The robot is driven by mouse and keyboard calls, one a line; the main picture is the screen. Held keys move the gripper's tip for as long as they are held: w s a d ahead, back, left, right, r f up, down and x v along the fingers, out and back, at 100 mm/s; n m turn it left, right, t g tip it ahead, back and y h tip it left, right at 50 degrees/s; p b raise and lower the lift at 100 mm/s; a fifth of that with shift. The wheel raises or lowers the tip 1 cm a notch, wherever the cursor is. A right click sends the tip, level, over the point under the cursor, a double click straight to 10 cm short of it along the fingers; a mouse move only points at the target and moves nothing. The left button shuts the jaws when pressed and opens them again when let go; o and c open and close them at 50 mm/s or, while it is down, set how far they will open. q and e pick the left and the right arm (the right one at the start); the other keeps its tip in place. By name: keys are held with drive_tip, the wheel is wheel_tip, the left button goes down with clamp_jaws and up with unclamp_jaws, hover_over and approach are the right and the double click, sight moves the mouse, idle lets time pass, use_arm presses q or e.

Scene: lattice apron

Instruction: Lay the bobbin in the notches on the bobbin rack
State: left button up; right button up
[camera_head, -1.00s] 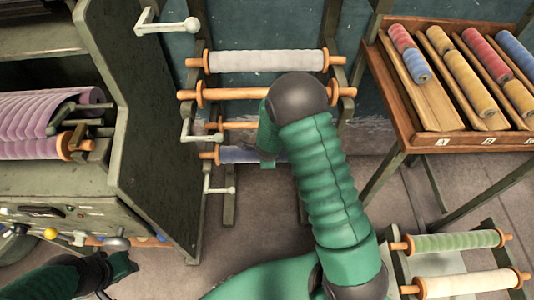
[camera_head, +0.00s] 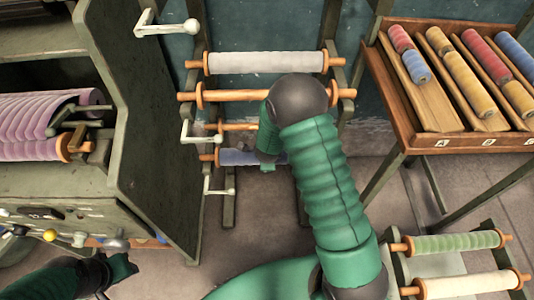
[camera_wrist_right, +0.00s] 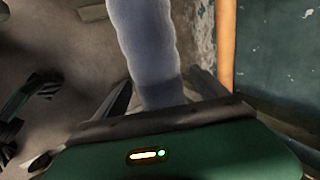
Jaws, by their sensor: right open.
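The bobbin rack (camera_head: 338,113) stands against the wall. It carries a grey-white bobbin (camera_head: 265,62) on top, a bare orange bobbin (camera_head: 240,96) below it and another orange rod (camera_head: 240,126) lower down. The lowest bobbin is wound blue-grey (camera_head: 240,157); my arm covers its right end, and I cannot tell whether it sits in the notches. My right gripper (camera_wrist_right: 162,95) is open, its fingers either side of a blue-grey bobbin (camera_wrist_right: 150,45) in the right wrist view.
A grey machine panel (camera_head: 150,130) with white crank handles (camera_head: 200,137) stands close left of the rack. A wooden tray table (camera_head: 400,130) with several coloured bobbins is at right. Green (camera_head: 455,242) and cream (camera_head: 465,284) bobbins lie on a stand at lower right.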

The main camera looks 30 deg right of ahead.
drive_tip(key=p+v, duration=0.5)
drive_tip(key=v, duration=1.1)
drive_tip(key=shift+p, duration=0.4)
drive_tip(key=shift+a+r, duration=0.1)
drive_tip(key=shift+r, duration=0.05)
